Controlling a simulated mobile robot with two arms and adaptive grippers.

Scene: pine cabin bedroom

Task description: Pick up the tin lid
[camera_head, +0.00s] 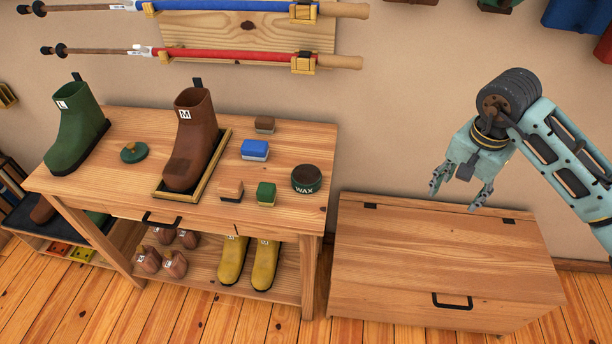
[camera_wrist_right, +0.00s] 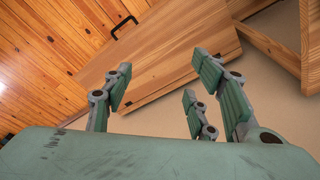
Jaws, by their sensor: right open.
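The tin lid, a small round dark green lid with a knob (camera_head: 134,153), lies on the wooden bench top, between the green boot and the brown boot. A dark round tin marked WAX (camera_head: 306,180) stands at the bench's right end, with a brownish top. My right gripper (camera_head: 459,188) is open and empty, above the wooden chest and well to the right of the lid. Its spread fingers also show in the right wrist view (camera_wrist_right: 170,95), with nothing between them. My left gripper is not in view.
The brown boot (camera_head: 190,135) stands in a wooden tray (camera_head: 222,146). A green boot (camera_head: 75,130) stands left of the lid. A blue block (camera_head: 255,149) and other small blocks lie near the tin. The chest top (camera_head: 430,235) is clear. Poles (camera_head: 230,52) hang on the wall.

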